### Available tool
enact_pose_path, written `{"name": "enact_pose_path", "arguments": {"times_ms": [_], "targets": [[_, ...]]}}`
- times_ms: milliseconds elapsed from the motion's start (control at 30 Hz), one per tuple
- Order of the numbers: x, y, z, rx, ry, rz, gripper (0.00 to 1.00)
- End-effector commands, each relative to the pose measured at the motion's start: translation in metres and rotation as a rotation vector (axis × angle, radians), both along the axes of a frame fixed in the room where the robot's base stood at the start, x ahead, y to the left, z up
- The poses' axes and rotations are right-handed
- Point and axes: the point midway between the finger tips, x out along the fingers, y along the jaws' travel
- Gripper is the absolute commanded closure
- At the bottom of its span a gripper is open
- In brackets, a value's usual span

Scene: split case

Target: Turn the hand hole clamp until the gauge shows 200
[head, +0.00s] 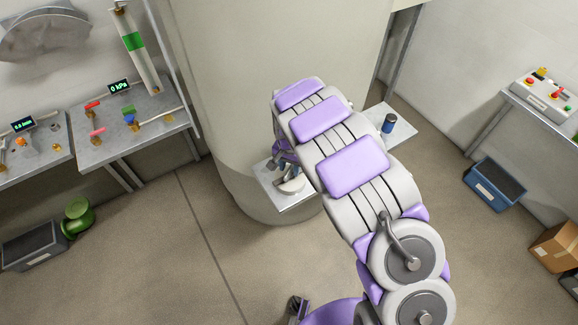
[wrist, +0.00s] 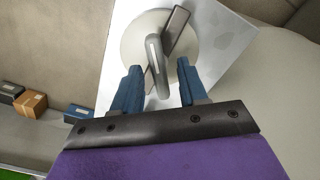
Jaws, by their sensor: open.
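The hand hole clamp (wrist: 157,62) shows in the wrist view as a grey rounded handle and a dark bar over a round pale disc (wrist: 135,38). The disc sits over a light plate (wrist: 222,40). My gripper (wrist: 157,70) has blue fingers, open, one on each side of the handle, with visible gaps. I cannot tell how deep the fingers reach around it. In the head view my gripper (head: 284,165) is partly hidden by my arm, above the small plate (head: 268,190) at the column. A gauge display (head: 119,87) on the left bench reads 0 kPa.
A second display (head: 22,124) stands on the far-left bench; its reading is too small to be sure of. The large pale column (head: 225,110) stands close behind my gripper. A blue can (head: 389,124) stands on a plate to the right. The floor in front is mostly clear.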

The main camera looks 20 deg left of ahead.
Motion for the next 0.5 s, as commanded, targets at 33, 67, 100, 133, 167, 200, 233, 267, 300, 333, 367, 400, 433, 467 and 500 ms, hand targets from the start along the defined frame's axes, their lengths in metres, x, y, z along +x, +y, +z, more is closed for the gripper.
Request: {"name": "enact_pose_path", "arguments": {"times_ms": [33, 67, 100, 133, 167, 200, 233, 267, 300, 333, 367, 400, 433, 467, 500], "targets": [[0.001, 0.0, 0.004, 0.001, -0.002, 0.0, 0.57], [0.001, 0.0, 0.007, 0.001, -0.002, 0.0, 0.57], [0.001, 0.0, 0.013, 0.001, -0.002, 0.0, 0.57], [0.001, 0.001, 0.017, 0.001, -0.002, 0.0, 0.57], [0.001, 0.001, 0.023, 0.001, -0.003, 0.0, 0.57], [0.001, 0.001, 0.03, 0.002, -0.003, 0.0, 0.57], [0.001, 0.001, 0.036, 0.002, -0.003, 0.0, 0.57], [0.001, 0.001, 0.043, 0.003, -0.004, 0.0, 0.57], [0.002, 0.001, 0.052, 0.003, -0.004, 0.0, 0.57], [0.001, 0.001, 0.059, 0.003, -0.004, 0.0, 0.57], [0.001, 0.001, 0.067, 0.003, -0.003, 0.0, 0.57], [0.002, 0.002, 0.076, 0.003, -0.003, 0.0, 0.57], [0.002, 0.002, 0.083, 0.003, -0.005, 0.0, 0.57], [0.002, 0.002, 0.09, 0.004, -0.006, 0.0, 0.57], [0.003, 0.002, 0.098, 0.003, -0.005, 0.001, 0.57]]}}
